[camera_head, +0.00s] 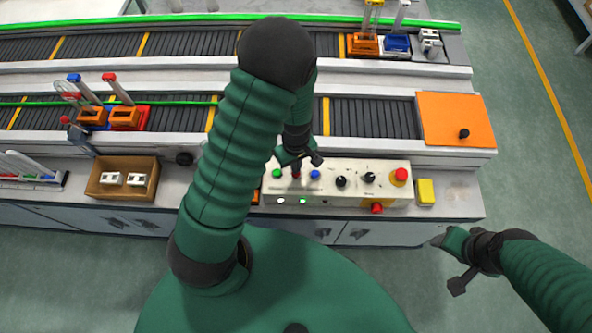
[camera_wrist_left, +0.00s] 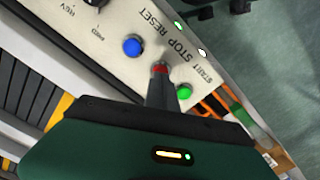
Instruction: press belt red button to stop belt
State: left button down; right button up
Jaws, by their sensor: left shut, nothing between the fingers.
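The control panel (camera_head: 337,193) is a cream box at the front edge of the belt. It carries a green button (camera_head: 277,173), a blue button (camera_head: 315,174) and, between them, a red button (camera_head: 296,175) partly hidden by my gripper. My left gripper (camera_head: 297,163) is shut and empty, pointing down over the red button. In the left wrist view its tip (camera_wrist_left: 160,72) is right at the red button (camera_wrist_left: 160,67), beside the STOP label; I cannot tell whether the button is pressed in. My right gripper (camera_head: 450,262) hangs off to the right, away from the panel; its fingers are unclear.
A red emergency knob (camera_head: 400,175) and black dials (camera_head: 369,178) are on the panel's right, with a yellow box (camera_head: 425,192) beside it. The belt (camera_head: 365,118) runs behind, ending at an orange plate (camera_head: 455,119). A brown tray (camera_head: 107,182) stands left.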

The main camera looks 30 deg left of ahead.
pick_arm(q)
jog(key=shift+d+f, duration=0.15)
jog(key=shift+f, duration=0.05)
jog(key=shift+f+b, duration=0.35)
jog(key=shift+b, duration=0.05)
jog(key=shift+f, duration=0.35)
notch_tip(320, 180, up, 8)
jog(key=p, duration=0.7)
dwell(0.6)
